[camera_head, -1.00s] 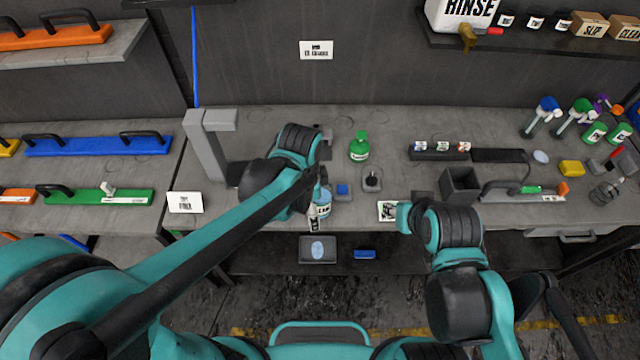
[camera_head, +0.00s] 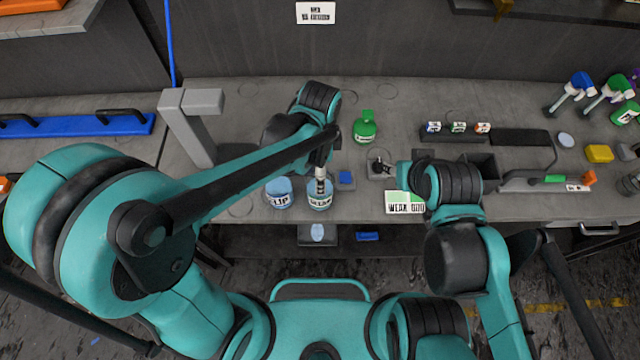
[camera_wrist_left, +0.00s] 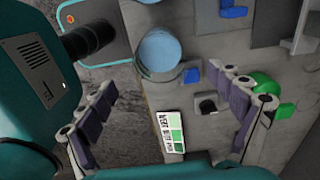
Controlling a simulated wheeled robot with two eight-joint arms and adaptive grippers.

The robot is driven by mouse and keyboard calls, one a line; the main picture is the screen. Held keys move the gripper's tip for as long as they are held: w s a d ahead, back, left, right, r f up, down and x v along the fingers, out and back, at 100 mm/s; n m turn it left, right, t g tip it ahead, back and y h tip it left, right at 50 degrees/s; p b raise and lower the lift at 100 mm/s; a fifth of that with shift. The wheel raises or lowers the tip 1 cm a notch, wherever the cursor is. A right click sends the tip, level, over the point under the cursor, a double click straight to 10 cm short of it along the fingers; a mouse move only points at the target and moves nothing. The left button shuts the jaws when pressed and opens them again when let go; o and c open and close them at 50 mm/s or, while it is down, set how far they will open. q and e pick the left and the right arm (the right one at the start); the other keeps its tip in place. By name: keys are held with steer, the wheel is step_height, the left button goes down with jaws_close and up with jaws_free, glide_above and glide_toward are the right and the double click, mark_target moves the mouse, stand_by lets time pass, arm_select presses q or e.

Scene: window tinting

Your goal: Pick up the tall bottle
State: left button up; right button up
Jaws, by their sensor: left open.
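Two light-blue bottles stand near the table's front edge, one labelled SLIP (camera_head: 278,194) and one labelled CLEAN (camera_head: 320,195). A green bottle (camera_head: 364,127) stands farther back. I cannot tell for sure which is the tall bottle. My left arm reaches over the table, and its wrist is just above and behind the CLEAN bottle. In the left wrist view my left gripper (camera_wrist_left: 170,110) is open and empty, fingers wide apart. A round light-blue top (camera_wrist_left: 160,48) shows beyond them, and the green bottle (camera_wrist_left: 266,84) is partly behind one finger. My right gripper's fingers are hidden by its wrist.
A white and green card (camera_head: 405,203) lies near the front edge beside my right wrist. A small blue block (camera_head: 346,178) is right of the CLEAN bottle. A grey post (camera_head: 190,130) rises at the left.

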arm_select(q)
step_height(320, 180, down, 8)
steer(key=b, duration=0.2)
steer(key=c, duration=1.4)
